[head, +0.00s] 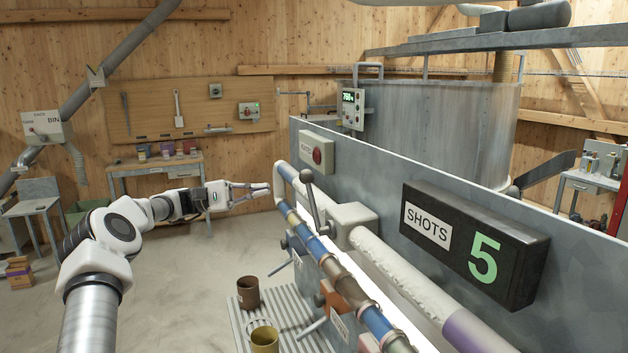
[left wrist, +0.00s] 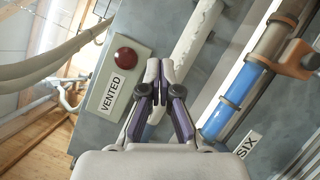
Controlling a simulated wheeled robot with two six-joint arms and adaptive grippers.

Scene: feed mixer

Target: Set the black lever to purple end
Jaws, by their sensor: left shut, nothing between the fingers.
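The black lever (head: 313,203) with a ball knob rises from a pale valve box (head: 354,214) on the thick white pipe (head: 400,272). It leans up and to the left, away from the purple band (head: 472,331) at the pipe's near end, lower right. My left gripper (head: 268,189) is left of the lever, apart from it, fingers closed and empty, pointing toward the metal wall. In the left wrist view its closed fingers (left wrist: 160,72) point at the wall beside the white pipe (left wrist: 195,38). I cannot make out the lever there. My right gripper is not in view.
A box with a red button (head: 317,156) is on the wall; its "VENTED" label (left wrist: 111,94) shows in the left wrist view. A black display (head: 472,242) reads SHOTS 5. A multicoloured pipe (head: 340,277) runs below the white one. Two cups (head: 264,338) stand on a slatted stand.

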